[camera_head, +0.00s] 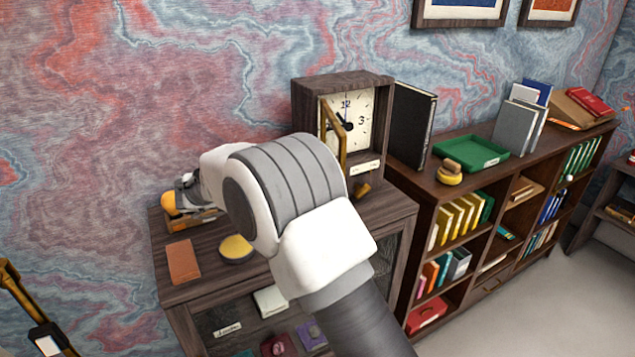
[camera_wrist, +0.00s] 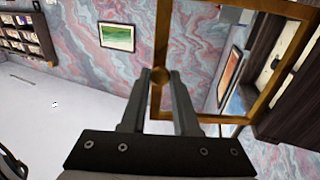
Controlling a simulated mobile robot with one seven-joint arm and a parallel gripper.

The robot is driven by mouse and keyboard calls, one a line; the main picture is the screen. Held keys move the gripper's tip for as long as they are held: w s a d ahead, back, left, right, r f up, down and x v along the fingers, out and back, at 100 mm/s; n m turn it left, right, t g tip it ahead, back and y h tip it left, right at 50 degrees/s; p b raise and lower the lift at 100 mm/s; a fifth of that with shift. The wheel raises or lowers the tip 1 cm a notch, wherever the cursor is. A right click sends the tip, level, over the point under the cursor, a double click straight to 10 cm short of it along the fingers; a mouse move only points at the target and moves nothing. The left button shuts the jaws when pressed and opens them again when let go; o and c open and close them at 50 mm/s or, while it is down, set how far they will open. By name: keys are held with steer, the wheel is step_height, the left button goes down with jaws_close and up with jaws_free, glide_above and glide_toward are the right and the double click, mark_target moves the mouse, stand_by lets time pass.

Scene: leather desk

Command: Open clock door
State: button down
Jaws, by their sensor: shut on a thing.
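The dark wooden clock (camera_head: 380,82) stands on the cabinet, its cream dial (camera_head: 362,108) facing out. Its brass-framed glass door (camera_head: 344,150) is swung out at an angle from the dial, partly open. In the wrist view the brass frame (camera_wrist: 205,117) crosses the upper right, and part of the clock body (camera_wrist: 295,115) shows at the right edge. My gripper (camera_wrist: 161,76) is shut on the round brass knob (camera_wrist: 159,77) on the frame's free edge. In the head view my arm hides the gripper and knob.
The clock's cabinet top (camera_head: 205,262) holds a brown notebook (camera_head: 183,262) and a yellow-topped round item (camera_head: 235,248) near my arm. A black binder (camera_head: 411,125) stands right of the clock on the adjoining shelf, with a green tray (camera_head: 470,153) beyond.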

steer(key=c, duration=0.7)
jaws_free()
steer(key=v, duration=1.2)
